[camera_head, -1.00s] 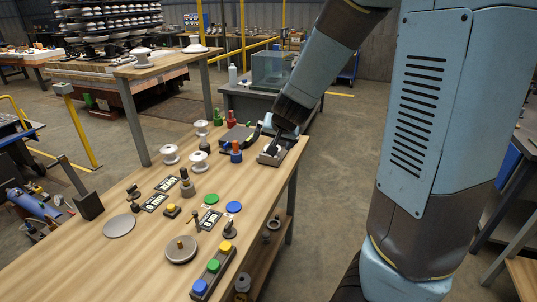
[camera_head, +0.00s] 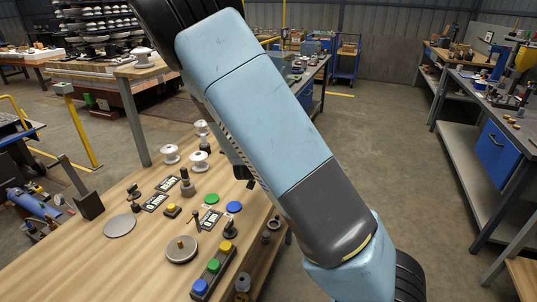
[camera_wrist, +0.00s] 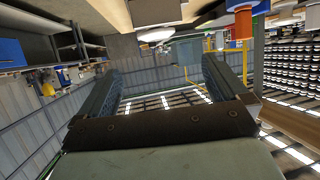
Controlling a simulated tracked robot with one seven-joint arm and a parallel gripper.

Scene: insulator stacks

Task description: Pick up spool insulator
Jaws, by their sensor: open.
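Three white spool insulators stand upright at the far left part of the wooden workbench in the head view: one at the left (camera_head: 170,153), one in front (camera_head: 199,160) and one farther back (camera_head: 201,128). My gripper (camera_wrist: 162,75) is open in the wrist view, with nothing between its two dark fingers. In the head view my blue arm hides most or all of the gripper and the bench's far right end. A white rounded object (camera_wrist: 157,34) shows beyond the fingers in the wrist view; I cannot tell if it is a spool.
The workbench (camera_head: 75,240) also holds a grey disc (camera_head: 120,226), a round base with a brass knob (camera_head: 181,249), and a strip of coloured buttons (camera_head: 213,265). A dark post (camera_head: 187,182) stands near the front spool. Open floor lies right of the bench.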

